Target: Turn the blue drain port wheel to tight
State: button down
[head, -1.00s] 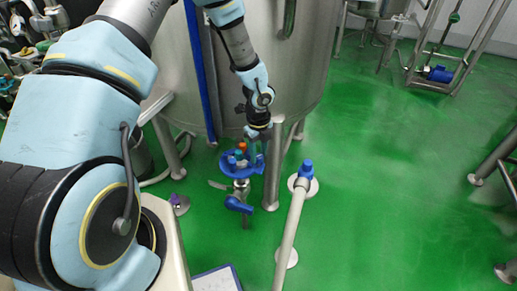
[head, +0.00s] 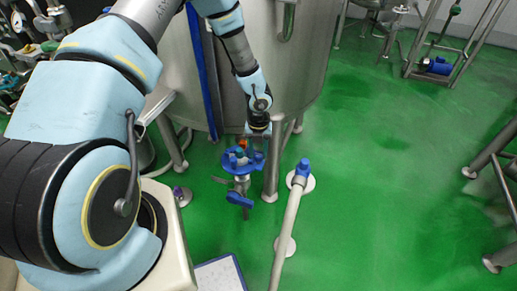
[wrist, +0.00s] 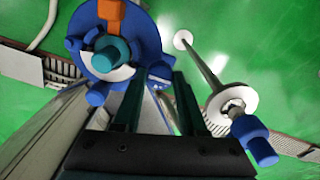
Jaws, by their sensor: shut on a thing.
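The blue drain port wheel (head: 228,166) stands low beside a steel leg of the tank. It has a teal hub and an orange piece near it. In the wrist view the wheel's blue rim (wrist: 151,45) fills the top left, with the teal hub (wrist: 110,52) and orange piece (wrist: 111,13) inside it. My gripper (wrist: 160,76) is at the near right side of the rim, its two dark fingers on either side of a blue part there. It is shut on the wheel; the exact contact is partly hidden. In the head view my gripper (head: 254,146) is above the wheel.
A blue lever (head: 240,199) sits below the wheel. A blue-capped pipe (head: 290,215) rises close to the right. The steel tank (head: 270,65) and its leg (head: 271,170) stand close behind and beside the wheel.

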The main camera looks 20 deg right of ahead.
aim_at(258, 154)
jog(key=shift+m, duration=0.3)
jog(key=shift+c, duration=2.3)
grip_release()
notch_tip(258, 154, up, 11)
jog(key=shift+b, duration=0.35)
jog(key=shift+f, duration=0.1)
